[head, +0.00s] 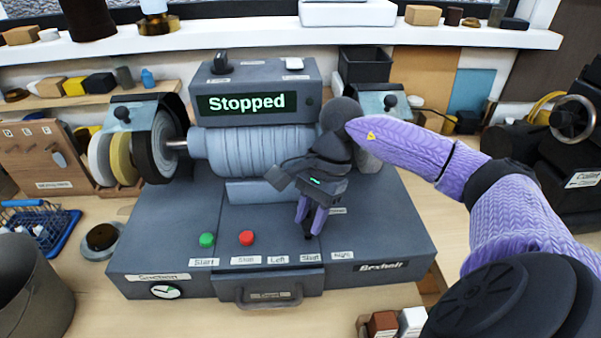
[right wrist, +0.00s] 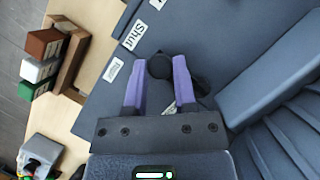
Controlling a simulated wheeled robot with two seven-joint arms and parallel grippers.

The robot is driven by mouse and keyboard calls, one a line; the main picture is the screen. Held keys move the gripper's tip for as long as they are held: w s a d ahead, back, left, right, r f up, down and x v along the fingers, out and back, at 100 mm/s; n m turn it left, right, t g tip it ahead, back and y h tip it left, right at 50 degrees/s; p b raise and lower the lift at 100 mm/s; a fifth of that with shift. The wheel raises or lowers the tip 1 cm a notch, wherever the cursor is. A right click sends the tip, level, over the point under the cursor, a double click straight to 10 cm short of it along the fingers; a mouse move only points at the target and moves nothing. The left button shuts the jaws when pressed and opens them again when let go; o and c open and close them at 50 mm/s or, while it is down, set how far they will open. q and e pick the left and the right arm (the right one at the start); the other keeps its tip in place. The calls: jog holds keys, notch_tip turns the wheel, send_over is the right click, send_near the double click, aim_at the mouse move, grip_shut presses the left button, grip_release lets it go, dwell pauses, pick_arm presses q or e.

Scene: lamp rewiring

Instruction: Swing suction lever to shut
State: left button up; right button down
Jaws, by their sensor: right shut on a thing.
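The suction lever shows in the right wrist view as a dark round knob (right wrist: 160,66) between the two purple fingers. My right gripper (head: 311,217) points down at the front of the grey machine (head: 165,235), by the small "Left", "Shut" and "Right" labels. In the right wrist view my right gripper (right wrist: 160,80) is shut on the knob, with the "Shut" label (right wrist: 133,34) close by. The gripper hides most of the lever in the head view, so its exact setting is unclear. My left gripper is not in view.
The machine's display (head: 247,104) reads "Stopped". A green button (head: 206,240) and a red button (head: 246,238) sit left of the gripper. Large wheels (head: 155,150) and a ribbed drum (head: 255,150) stand behind.

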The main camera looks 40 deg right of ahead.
dwell(0.4)
jog(key=shift+c, duration=2.1)
grip_release()
jog(key=p+v, duration=0.1)
jog(key=v, duration=0.9)
